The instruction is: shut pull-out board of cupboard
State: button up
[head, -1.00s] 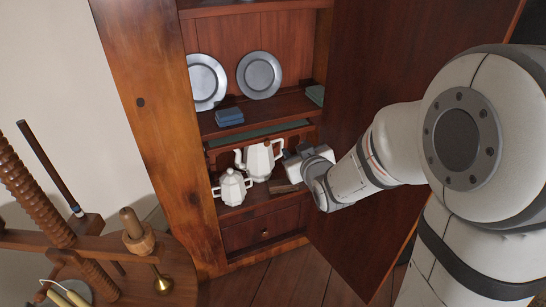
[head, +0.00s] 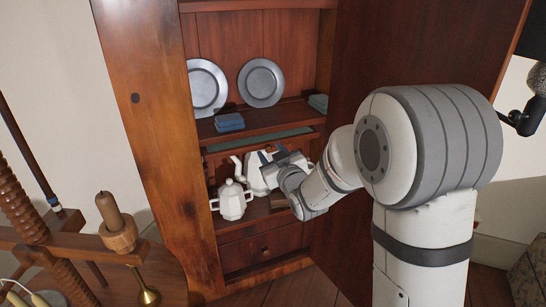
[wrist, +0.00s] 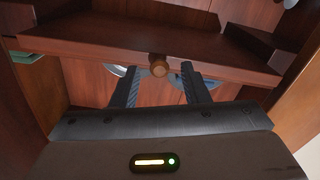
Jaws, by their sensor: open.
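The cupboard (head: 156,130) stands open. Its pull-out board (head: 235,146) shows below the plate shelf, standing out a little with a strip of greenish top visible. In the wrist view, which appears turned over, the board (wrist: 90,52) spans the picture as a dark wooden front with a round brown knob (wrist: 158,68). My gripper (head: 271,156) is in front of the board, above the teapots. In the wrist view my gripper (wrist: 159,70) is open, its dark fingers on either side of the knob. I cannot tell whether they touch it.
A white teapot (head: 256,183) and a smaller lidded white pot (head: 231,202) stand just below my gripper. Pewter plates (head: 262,82) and blue books (head: 229,122) are on the shelf above. The open door (head: 410,65) is close on the right. A wooden stand (head: 120,238) is at left.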

jog(key=shift+w, duration=0.1)
jog(key=shift+c, duration=0.5)
grip_shut()
